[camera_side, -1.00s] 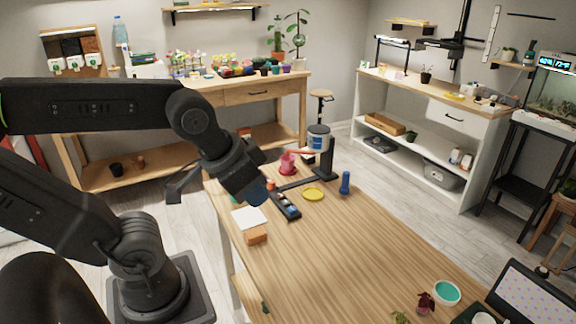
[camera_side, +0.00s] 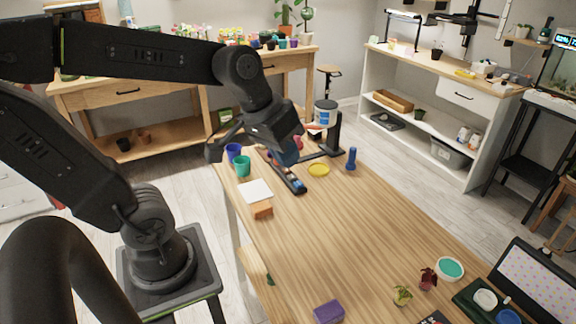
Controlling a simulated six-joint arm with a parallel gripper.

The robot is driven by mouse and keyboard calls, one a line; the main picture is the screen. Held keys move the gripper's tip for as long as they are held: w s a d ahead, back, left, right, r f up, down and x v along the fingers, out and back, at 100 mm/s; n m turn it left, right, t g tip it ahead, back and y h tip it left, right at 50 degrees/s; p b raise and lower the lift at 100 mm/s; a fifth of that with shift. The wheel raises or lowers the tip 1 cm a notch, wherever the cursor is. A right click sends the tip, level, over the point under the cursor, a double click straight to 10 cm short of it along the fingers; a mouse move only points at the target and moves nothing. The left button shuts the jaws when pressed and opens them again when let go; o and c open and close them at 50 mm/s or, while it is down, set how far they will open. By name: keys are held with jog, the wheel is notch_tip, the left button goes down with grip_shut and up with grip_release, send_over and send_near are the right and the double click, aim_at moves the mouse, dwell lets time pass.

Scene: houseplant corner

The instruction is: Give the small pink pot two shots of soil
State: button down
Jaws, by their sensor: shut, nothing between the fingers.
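The small pink pot (camera_side: 298,142) is on the far part of the wooden table, mostly hidden behind my gripper; only a bit of pink shows. A soil dispenser, a white and blue canister (camera_side: 325,113) on a black stand (camera_side: 334,137), stands just right of and behind the pot. My gripper (camera_side: 287,158) is shut and empty, in front of the pot in this view and over the far end of a narrow black tray (camera_side: 299,189) with blue items. Whether it touches anything I cannot tell.
A blue cup (camera_side: 233,152) and a teal cup (camera_side: 242,167) stand at the table's left edge. A white card (camera_side: 256,191), an orange block (camera_side: 262,210), a yellow saucer (camera_side: 319,170) and a blue bottle-like object (camera_side: 351,158) lie around the tray. The table's middle is clear.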

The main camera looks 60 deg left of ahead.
jog(key=w+a+f+n+h, duration=0.2)
jog(key=w+a+n, duration=0.3)
jog(key=w+a, duration=0.15)
jog(key=w+a+f+n+h, duration=0.1)
jog(key=w+a+f+n, duration=0.25)
jog(key=w+a, duration=0.3)
jog(key=w+a+f+n+t, duration=0.1)
jog(key=a+f+n, duration=0.4)
jog(key=a, duration=0.5)
jog(key=w+a+f+n+t, duration=0.2)
jog(key=a+f+n, duration=0.4)
jog(key=a, duration=0.4)
jog(key=shift+w+f+t, duration=0.3)
jog(key=shift+f+t, duration=0.1)
jog(key=shift+f, duration=0.35)
jog(key=shift+f, duration=4.4)
jog(key=shift+f, duration=0.1)
jog(key=shift+f, duration=0.3)
